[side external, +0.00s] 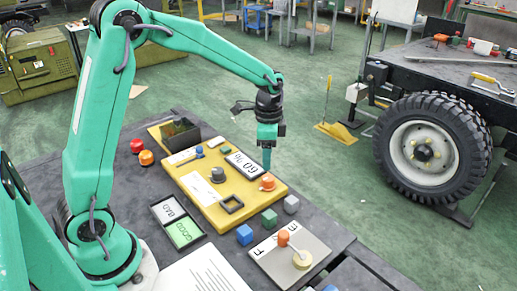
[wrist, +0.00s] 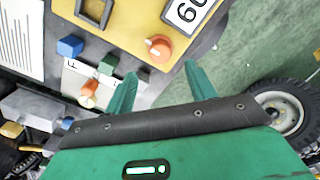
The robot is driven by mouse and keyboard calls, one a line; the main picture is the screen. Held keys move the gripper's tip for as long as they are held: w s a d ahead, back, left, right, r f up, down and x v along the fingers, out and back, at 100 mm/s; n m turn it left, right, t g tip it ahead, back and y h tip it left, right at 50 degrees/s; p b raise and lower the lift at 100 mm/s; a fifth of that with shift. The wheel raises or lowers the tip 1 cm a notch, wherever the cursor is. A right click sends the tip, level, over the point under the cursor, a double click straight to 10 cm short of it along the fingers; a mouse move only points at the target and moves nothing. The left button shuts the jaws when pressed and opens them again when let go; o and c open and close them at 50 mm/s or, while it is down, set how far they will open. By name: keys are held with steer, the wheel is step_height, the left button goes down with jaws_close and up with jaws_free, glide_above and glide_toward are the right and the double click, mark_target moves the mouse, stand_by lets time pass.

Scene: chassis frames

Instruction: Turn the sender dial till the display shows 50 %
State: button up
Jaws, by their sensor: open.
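The orange dial (side external: 268,181) sits on the right end of the yellow board (side external: 205,205), next to the display (side external: 244,165), which reads 60 %. The dial has a pale pointer mark in the wrist view (wrist: 158,48), where the display (wrist: 187,12) is partly cut off and shows "60". My gripper (side external: 267,168) points down just above and behind the dial in the side view. In the wrist view my gripper (wrist: 161,72) is open and empty, with the dial beyond and between its two fingertips. I see no contact with the dial.
A BAD/GOOD panel (side external: 178,222) is at left. A black knob (side external: 217,175) and square frame (side external: 231,203) stand on the board.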

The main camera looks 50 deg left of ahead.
mark_target(267, 177)
steer(key=shift+f, duration=3.75)
steer(key=c, duration=1)
